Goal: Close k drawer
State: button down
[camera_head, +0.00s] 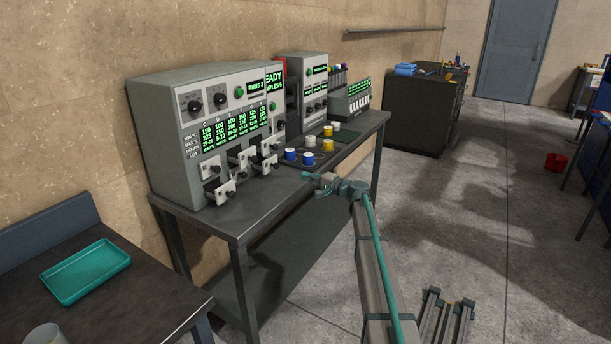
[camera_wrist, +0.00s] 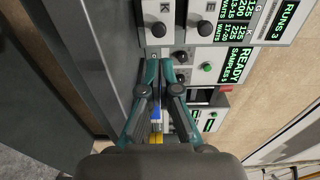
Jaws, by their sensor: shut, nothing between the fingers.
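The grey test machine (camera_head: 200,135) stands on the dark table with several small white drawer fronts, each with a dark knob, low on its face. In the wrist view a drawer front marked K (camera_wrist: 165,9) with a dark knob is at the top, beside one marked E (camera_wrist: 208,8). I cannot tell which front is K in the head view, nor how far it is pulled out. My gripper (camera_wrist: 166,64) is shut and empty, its teal fingertips just below the K front in the wrist view. In the head view my gripper (camera_head: 310,177) is right of the drawers, above the table.
Blue, white and yellow containers (camera_head: 308,158) sit on the table behind my gripper. A second machine (camera_head: 312,90) with displays stands farther along the wall. The table's front strip (camera_head: 262,215) is clear. A teal tray (camera_head: 88,272) lies on the near left table.

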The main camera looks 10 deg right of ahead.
aim_at(277, 167)
jog(key=p+x, duration=0.3)
jog(key=x, duration=0.9)
jog(key=shift+w+a+f, duration=0.1)
jog(key=shift+a, duration=0.1)
